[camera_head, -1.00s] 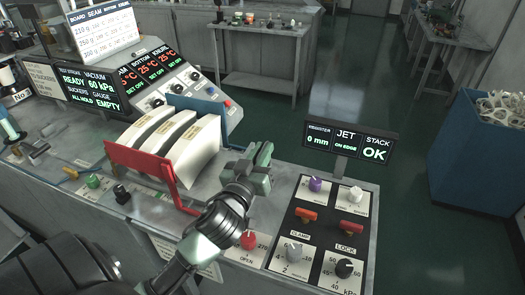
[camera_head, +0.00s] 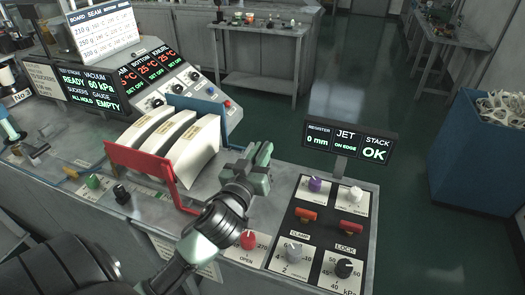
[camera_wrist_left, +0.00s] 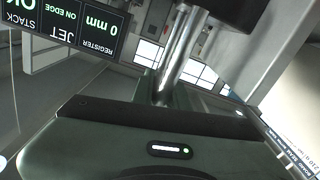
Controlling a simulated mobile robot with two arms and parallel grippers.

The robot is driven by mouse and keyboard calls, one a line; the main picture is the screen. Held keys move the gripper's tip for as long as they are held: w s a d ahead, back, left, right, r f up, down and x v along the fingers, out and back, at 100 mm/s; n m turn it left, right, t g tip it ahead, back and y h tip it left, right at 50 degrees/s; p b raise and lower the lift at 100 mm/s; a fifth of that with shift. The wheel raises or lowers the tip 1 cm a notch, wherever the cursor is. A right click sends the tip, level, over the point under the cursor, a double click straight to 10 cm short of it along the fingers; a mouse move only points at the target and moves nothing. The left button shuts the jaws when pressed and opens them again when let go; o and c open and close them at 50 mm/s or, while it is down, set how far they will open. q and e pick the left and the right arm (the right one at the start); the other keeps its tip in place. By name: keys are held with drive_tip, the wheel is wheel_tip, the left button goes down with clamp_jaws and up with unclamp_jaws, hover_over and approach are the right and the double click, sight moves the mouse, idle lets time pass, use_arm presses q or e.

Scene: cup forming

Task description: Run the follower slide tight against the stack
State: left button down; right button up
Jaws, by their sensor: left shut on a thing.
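A stack of white curved blanks (camera_head: 193,150) stands on edge between a red plate (camera_head: 138,160) at the near left and a blue plate (camera_head: 198,104) at the back. I cannot tell for certain which plate belongs to the follower slide. My left gripper (camera_head: 258,160) is just right of the stack, low over the bench, and shut. The part it holds, seemingly the follower slide's grip, is mostly hidden by the fingers. A shiny metal rod (camera_wrist_left: 178,62) shows beyond the gripper body in the left wrist view. My right gripper is not in view.
A display (camera_head: 348,141) reads 0 mm, ON EDGE and STACK OK. A control panel (camera_head: 322,233) with knobs and orange levers is right of the gripper. A sloped console (camera_head: 165,80) stands behind the stack. A blue bin (camera_head: 475,160) is at the far right.

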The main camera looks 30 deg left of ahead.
use_arm(q)
drive_tip(key=s+a+p, duration=0.1)
drive_tip(key=s+a, duration=0.1)
drive_tip(key=a, duration=0.6)
drive_tip(key=shift+a, duration=0.3)
drive_tip(key=shift+r, duration=0.1)
drive_tip(key=c, duration=1.5)
unclamp_jaws()
drive_tip(key=shift+o, duration=0.2)
drive_tip(key=shift+s+d, duration=0.1)
drive_tip(key=b+v, duration=0.2)
drive_tip(key=v, duration=0.5)
drive_tip(key=shift+s, duration=0.3)
drive_tip(key=shift+d, duration=0.1)
